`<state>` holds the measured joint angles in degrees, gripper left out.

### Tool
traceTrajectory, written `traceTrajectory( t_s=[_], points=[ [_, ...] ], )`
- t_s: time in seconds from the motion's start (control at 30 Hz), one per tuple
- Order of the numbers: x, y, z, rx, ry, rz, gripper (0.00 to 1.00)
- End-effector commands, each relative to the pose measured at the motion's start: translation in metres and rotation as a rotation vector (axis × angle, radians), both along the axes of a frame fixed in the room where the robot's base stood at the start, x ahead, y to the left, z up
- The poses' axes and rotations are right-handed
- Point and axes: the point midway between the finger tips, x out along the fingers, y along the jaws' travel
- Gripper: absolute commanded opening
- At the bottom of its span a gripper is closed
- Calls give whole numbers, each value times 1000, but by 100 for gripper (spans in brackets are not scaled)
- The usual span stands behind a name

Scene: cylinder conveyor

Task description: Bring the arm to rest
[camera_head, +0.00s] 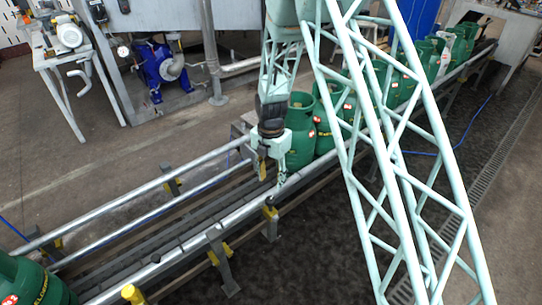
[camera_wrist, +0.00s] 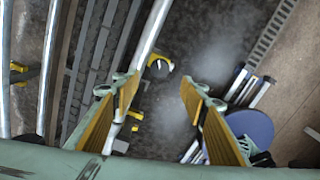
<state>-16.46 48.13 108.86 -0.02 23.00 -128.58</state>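My gripper (camera_head: 263,160) hangs from the pale green lattice arm, above the conveyor's near rail in the head view. In the wrist view my gripper (camera_wrist: 152,100) shows two yellow-padded fingers spread wide apart with nothing between them. Below the fingers lie the dark floor and the conveyor rail (camera_wrist: 150,35). Green gas cylinders (camera_head: 299,130) stand upright on the conveyor just behind and to the right of my gripper. My lattice arm hides parts of the row.
The conveyor (camera_head: 140,225) runs diagonally, with an empty stretch left of my gripper. Another green cylinder (camera_head: 32,282) stands at the lower left. A blue pump (camera_head: 158,68) sits behind the conveyor. Yellow-capped brackets (camera_head: 132,293) line the rails. A floor grate (camera_head: 490,180) lies at the right.

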Motion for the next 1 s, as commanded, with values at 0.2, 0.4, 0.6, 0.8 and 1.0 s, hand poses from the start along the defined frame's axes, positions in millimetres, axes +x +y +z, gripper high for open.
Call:
traceTrajectory(
  t_s=[0.2, 0.4, 0.6, 0.8, 1.0],
  points=[
    [0, 0, 1, 1, -1, -3, 40],
    [-1, -4, 15, 2, -6, -38, 40],
    [-3, -12, 47, 6, -18, -121, 40],
    [-9, -23, 87, 13, -32, -234, 40],
    [-18, -36, 126, 21, -47, -351, 40]
  ],
)
